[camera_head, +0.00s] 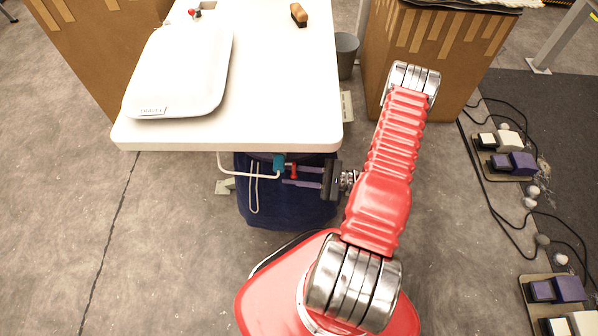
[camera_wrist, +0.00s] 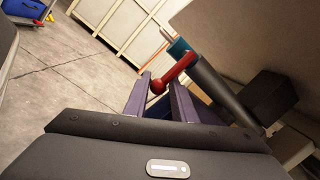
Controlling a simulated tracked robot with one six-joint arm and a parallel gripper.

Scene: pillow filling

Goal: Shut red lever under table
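The red lever (camera_wrist: 178,72) has a round knob at its end and joins a teal fitting (camera_wrist: 179,47) on a dark pipe under the table. In the head view the lever (camera_head: 293,171) is small, just below the table's front edge, beside the teal part. My gripper (camera_wrist: 162,78) is open, with its two purple fingers on either side of the knob. A gap shows between the fingers, and I cannot tell whether either touches the knob. In the head view my gripper (camera_head: 285,175) reaches in from the right, and its fingers overlap the lever.
The white table (camera_head: 270,100) carries a white pillow (camera_head: 183,70) and a brush (camera_head: 299,15). A dark blue bag or bin (camera_head: 285,210) is below the lever. A white bent tube (camera_head: 235,172) is left of it. A cardboard box (camera_head: 430,50) stands right of the table.

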